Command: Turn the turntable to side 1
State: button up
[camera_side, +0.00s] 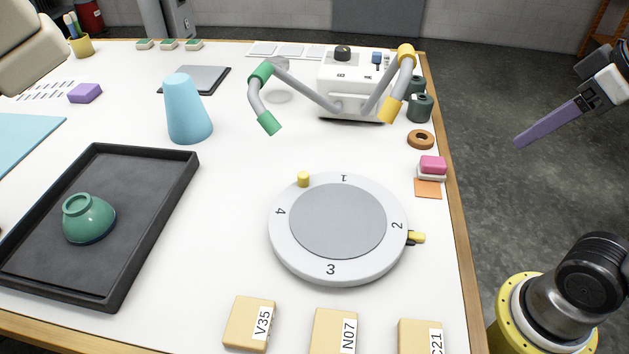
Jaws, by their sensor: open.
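The turntable (290,254) is a white ring around a grey disc (338,218). Its numbers read 1 at the far side, 2 at the right, 3 at the near side and 4 at the left. A yellow peg (303,179) stands on the ring between 4 and 1. A yellow pointer (417,238) on a dark mount sits at the right edge, just below the 2. My gripper (517,144), with long purple fingers, is at the right, apart from the turntable and empty. The fingers overlap in this view, so the gap between them is hidden.
A black tray (182,177) with an upside-down green bowl (89,219) lies left. A blue cone (187,112) and a white device (350,72) with jointed grey arms stand behind. Labelled beige blocks (249,323) line the near edge. The table around the turntable is mostly clear.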

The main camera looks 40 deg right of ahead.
notch_tip(320, 180, up, 9)
jog(key=m+g, duration=0.1)
jog(key=m, duration=3.5)
send_over(304, 175)
jog(key=s, duration=0.6)
jog(key=f, duration=0.1)
jog(key=s+x, duration=0.1)
jog(key=x, duration=0.7)
jog(key=s+f+x, duration=0.1)
jog(key=x, duration=0.7)
jog(key=s+x, duration=0.1)
jog(key=x, duration=0.7)
jog(key=shift+s+f, duration=0.3)
jog(key=shift+s, duration=0.05)
grip_shut()
